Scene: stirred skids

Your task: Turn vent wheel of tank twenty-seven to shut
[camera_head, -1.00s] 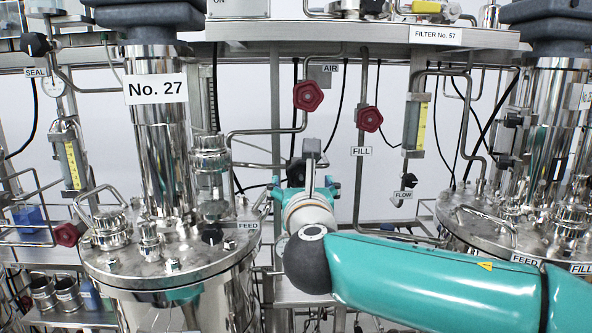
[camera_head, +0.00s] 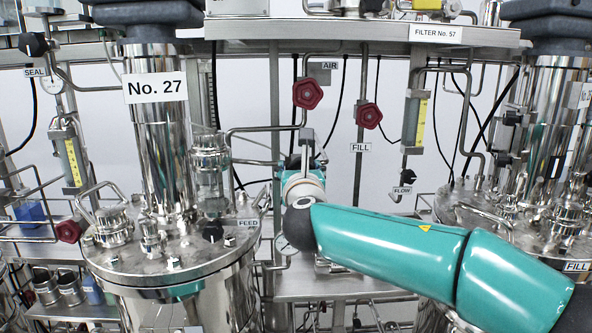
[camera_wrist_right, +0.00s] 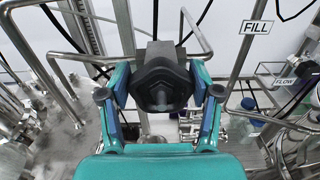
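Tank No. 27 (camera_head: 162,150) stands at the left of the head view, a polished vessel with a flanged lid. No wheel with a readable vent label shows. A red wheel (camera_head: 307,94) is beside the AIR label, and another (camera_head: 369,116) is above the FILL label. A third red wheel (camera_head: 68,231) is left of the tank lid. My right gripper (camera_head: 303,163) is right of the tank, below the AIR wheel, mostly hidden by its wrist. My left gripper is out of view.
Another tank (camera_head: 558,120) stands at the right. A shelf (camera_head: 375,32) crosses above, with pipes and black cables hanging behind my right arm. A yellow-scaled gauge (camera_head: 415,120) hangs above the FLOW label. A lower shelf (camera_head: 330,285) is below my arm.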

